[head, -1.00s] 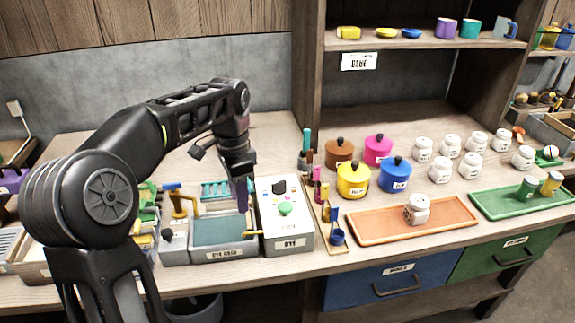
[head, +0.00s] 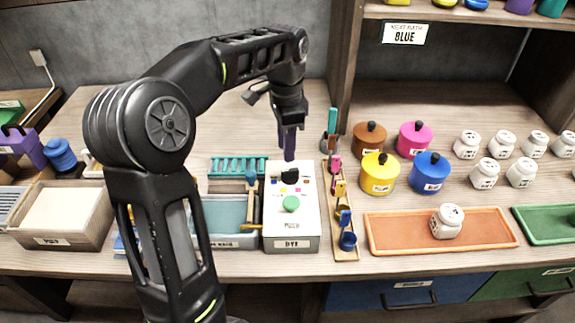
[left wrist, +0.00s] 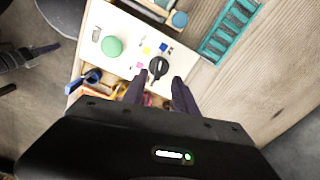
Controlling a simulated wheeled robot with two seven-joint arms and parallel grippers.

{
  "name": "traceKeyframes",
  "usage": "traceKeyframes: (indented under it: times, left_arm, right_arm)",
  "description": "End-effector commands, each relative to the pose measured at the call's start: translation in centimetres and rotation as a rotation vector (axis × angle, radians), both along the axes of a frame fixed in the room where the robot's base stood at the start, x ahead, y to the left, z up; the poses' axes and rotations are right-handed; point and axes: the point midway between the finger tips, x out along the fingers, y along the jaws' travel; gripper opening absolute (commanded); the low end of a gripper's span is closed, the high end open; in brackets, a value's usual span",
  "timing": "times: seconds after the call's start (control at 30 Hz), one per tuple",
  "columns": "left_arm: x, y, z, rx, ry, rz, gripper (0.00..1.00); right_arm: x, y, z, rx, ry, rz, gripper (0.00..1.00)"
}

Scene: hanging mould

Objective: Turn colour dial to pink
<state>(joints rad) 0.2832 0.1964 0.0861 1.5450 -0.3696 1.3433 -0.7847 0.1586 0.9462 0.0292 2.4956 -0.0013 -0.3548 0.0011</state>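The white dye box (head: 291,235) stands on the bench with a green button (head: 291,203) on its sloping top. Its black colour dial (head: 290,176) sits behind small colour patches, and also shows in the left wrist view (left wrist: 158,67). A pink patch (left wrist: 139,65) lies beside the dial there. The dial's setting is too small to read. My left gripper (head: 289,152) points down over the back of the box. In the left wrist view its two fingers (left wrist: 158,91) are apart and empty, with the dial just beyond their tips. A dark part at that view's left may be my right gripper.
A dye bath tray (head: 222,214) and a teal rack (head: 238,167) are left of the box. A wooden rack of coloured scoops (head: 341,215) stands close on the right. Coloured lidded pots (head: 380,173) are farther right.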

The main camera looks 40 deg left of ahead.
Motion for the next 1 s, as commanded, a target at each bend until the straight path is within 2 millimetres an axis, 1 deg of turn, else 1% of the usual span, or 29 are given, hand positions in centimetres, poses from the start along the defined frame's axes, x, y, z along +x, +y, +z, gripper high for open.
traceKeyframes:
  times: [0.17, 0.4, 0.5, 0.63, 0.87, 1.0]
  left_arm:
    - [-0.1, 0.0, -2.1, -0.001, 0.004, 0.001, 0.35]
    - [-0.1, 0.0, -5.8, -0.001, 0.003, 0.001, 0.35]
    - [-0.1, 0.0, -6.8, -0.001, 0.002, 0.000, 0.35]
    - [-0.1, 0.0, -7.4, -0.001, 0.002, 0.000, 0.35]
    - [-0.1, 0.0, -7.4, 0.000, 0.001, 0.000, 0.34]
    - [-0.1, 0.0, -7.3, 0.000, 0.001, 0.000, 0.22]
  right_arm:
    - [0.0, 0.0, 0.1, 0.000, 0.000, 0.000, 0.36]
    - [0.0, 0.0, 0.3, 0.000, 0.000, 0.000, 0.36]
    - [0.0, 0.0, 0.4, 0.000, 0.000, 0.000, 0.36]
    - [0.0, 0.0, 0.4, 0.000, 0.000, 0.000, 0.36]
    - [0.0, 0.0, 0.4, 0.000, 0.000, 0.000, 0.36]
    - [0.0, 0.0, 0.4, 0.000, 0.000, 0.000, 0.36]
